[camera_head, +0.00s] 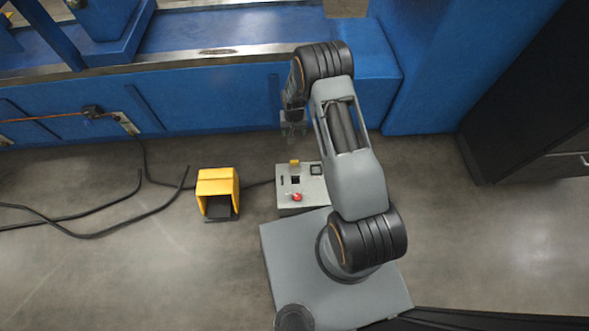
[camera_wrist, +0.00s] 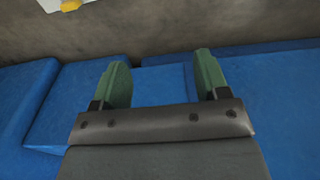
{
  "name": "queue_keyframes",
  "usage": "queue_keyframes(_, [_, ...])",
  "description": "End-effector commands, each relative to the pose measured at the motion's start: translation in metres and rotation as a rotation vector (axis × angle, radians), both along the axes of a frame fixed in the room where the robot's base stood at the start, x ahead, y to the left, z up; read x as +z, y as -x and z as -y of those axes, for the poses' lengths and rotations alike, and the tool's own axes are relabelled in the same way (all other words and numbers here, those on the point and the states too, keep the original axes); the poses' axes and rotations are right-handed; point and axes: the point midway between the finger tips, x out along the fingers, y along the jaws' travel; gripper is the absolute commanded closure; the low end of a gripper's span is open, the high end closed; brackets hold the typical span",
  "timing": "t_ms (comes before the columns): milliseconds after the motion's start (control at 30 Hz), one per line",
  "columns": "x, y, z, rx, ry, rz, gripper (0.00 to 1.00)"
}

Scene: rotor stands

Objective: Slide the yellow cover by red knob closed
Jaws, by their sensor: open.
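A light grey control box (camera_head: 318,187) stands on the floor beside my base. A small yellow cover (camera_head: 294,163) sits at its back edge, behind a dark square opening (camera_head: 295,180). A red knob (camera_head: 297,197) is on its front part. In the wrist view only a corner of the box (camera_wrist: 47,5) shows at the top left, with a bit of the yellow cover (camera_wrist: 70,5). My gripper (camera_wrist: 162,65) is open and empty, its two green fingers wide apart. In the head view my gripper (camera_head: 293,128) hangs behind the box, apart from the cover.
A yellow hooded foot pedal (camera_head: 218,184) stands left of the box. Black cables (camera_head: 100,232) lie on the floor at the left. A large blue machine (camera_head: 200,104) runs along the back. A dark cabinet (camera_head: 540,110) stands at the right. Floor is clear at the right.

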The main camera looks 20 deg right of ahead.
Motion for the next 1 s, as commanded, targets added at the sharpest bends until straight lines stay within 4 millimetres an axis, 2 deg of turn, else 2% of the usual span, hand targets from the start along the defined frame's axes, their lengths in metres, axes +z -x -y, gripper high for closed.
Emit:
queue_keyframes(33, [-0.034, 0.002, 0.0, -0.005, 0.0, -0.013, 0.32])
queue_keyframes(100, [-0.059, 0.004, 0.0, -0.011, 0.0, -0.019, 0.32])
queue_keyframes(200, [-0.083, 0.006, 0.001, -0.017, 0.0, -0.027, 0.32])
queue_keyframes(467, [-0.126, 0.009, 0.001, -0.021, -0.001, -0.035, 0.32])
queue_keyframes(800, [-0.191, 0.009, 0.001, -0.021, -0.002, -0.033, 0.32])
queue_keyframes(1000, [-0.218, 0.009, 0.001, -0.021, -0.002, -0.033, 0.32])
